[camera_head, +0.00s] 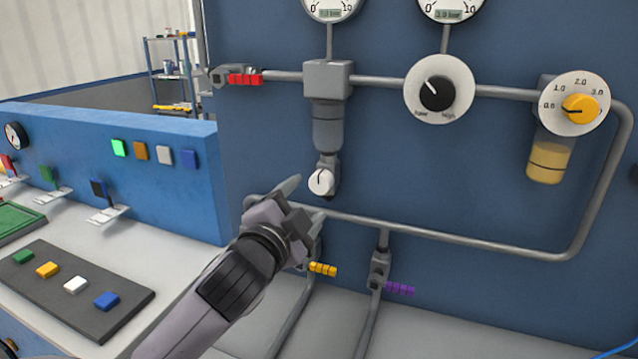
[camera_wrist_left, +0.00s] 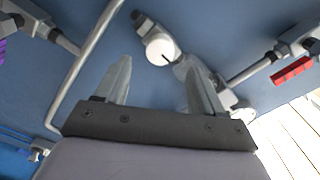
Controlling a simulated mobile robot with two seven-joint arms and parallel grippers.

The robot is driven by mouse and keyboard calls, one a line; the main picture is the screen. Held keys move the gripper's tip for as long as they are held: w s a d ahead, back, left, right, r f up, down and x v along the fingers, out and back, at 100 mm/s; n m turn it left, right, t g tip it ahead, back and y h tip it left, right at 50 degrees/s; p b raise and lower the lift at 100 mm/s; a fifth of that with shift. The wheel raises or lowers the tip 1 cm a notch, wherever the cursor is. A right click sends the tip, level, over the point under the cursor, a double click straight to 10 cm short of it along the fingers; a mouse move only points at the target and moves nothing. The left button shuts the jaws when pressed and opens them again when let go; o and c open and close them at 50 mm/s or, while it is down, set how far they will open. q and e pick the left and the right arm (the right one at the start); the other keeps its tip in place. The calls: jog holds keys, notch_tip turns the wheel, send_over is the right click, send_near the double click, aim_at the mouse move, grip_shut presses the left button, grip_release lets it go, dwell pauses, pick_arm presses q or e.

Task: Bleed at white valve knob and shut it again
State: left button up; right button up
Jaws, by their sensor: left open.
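The white valve knob (camera_head: 320,181) is a small round knob with a dark mark, at the bottom of the grey filter body (camera_head: 328,120) on the blue panel. My left gripper (camera_head: 306,198) is just below and left of the knob in the head view, with its fingers open and empty. In the left wrist view the white knob (camera_wrist_left: 160,50) lies beyond the fingertips, above the gap between the open fingers of my left gripper (camera_wrist_left: 160,68). The knob is apart from the fingers. My right gripper is in neither view.
A grey pipe (camera_head: 450,233) runs below the knob. A red-handled valve (camera_head: 245,79), a yellow-handled valve (camera_head: 323,269) and a purple-handled valve (camera_head: 400,289) are nearby. A black low-high dial (camera_head: 437,93) and a yellow dial (camera_head: 580,108) sit right.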

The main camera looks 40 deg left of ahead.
aim_at(319, 186)
pick_arm(q)
jog(key=shift+w+a+n+p, duration=0.25)
jog(key=shift+w+n, duration=0.95)
jog(key=shift+n, duration=1.15)
jog(key=shift+w+a+n+p, duration=0.25)
jog(key=shift+w+n, duration=0.95)
jog(key=shift+n, duration=1.2)
jog(key=shift+w+a+n+p, duration=0.15)
jog(key=shift+w+a+n, duration=0.15)
jog(key=shift+w+n, duration=1.5)
jog(key=shift+s+n, duration=0.55)
jog(key=shift+s, duration=0.05)
jog(key=c, duration=1.1)
